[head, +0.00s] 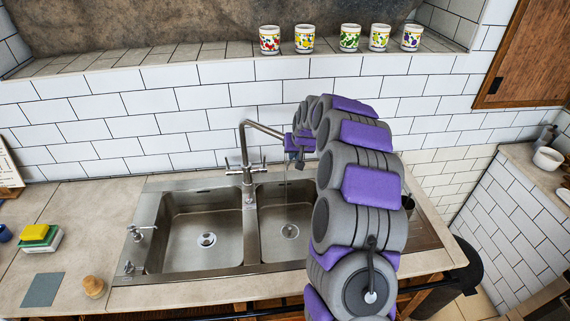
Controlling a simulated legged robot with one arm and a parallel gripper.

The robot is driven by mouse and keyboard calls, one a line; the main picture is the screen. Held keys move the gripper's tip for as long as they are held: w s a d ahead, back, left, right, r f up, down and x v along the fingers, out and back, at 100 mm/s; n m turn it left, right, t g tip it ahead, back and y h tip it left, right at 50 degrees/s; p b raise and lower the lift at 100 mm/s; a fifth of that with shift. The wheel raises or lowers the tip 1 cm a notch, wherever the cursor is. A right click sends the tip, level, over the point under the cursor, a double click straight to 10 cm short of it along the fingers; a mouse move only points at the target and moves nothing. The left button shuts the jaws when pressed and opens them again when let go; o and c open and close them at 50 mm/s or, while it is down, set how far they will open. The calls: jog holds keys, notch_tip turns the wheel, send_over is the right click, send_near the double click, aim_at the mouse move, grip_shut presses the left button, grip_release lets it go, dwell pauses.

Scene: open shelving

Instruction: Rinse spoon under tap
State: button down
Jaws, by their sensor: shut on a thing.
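The tap (247,160) stands behind the double steel sink, with its spout turned to the right over the right basin (268,238). A thin pale vertical line (286,195) under the spout end looks like running water. My arm arches over the right side of the sink. My gripper (293,157) is at its far end, just by the spout tip and above the right basin. It is small and partly hidden by the arm, and is shut on the spoon. The spoon itself is too small and covered to make out clearly.
The left basin (175,245) is empty. Several painted cups (304,39) stand on the ledge above. Sponges (40,236), a grey cloth (43,289) and a brush (94,287) lie on the left counter. A wooden cabinet (530,60) hangs at the upper right.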

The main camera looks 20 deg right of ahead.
jog(key=s+b, duration=0.1)
jog(key=s, duration=0.6)
jog(key=shift+a, duration=0.15)
jog(key=shift+w, duration=0.1)
dwell(0.3)
dwell(1.1)
jog(key=s+r, duration=0.4)
jog(key=s, duration=0.1)
jog(key=shift+b, duration=0.3)
jog(key=shift+a, duration=0.1)
dwell(0.3)
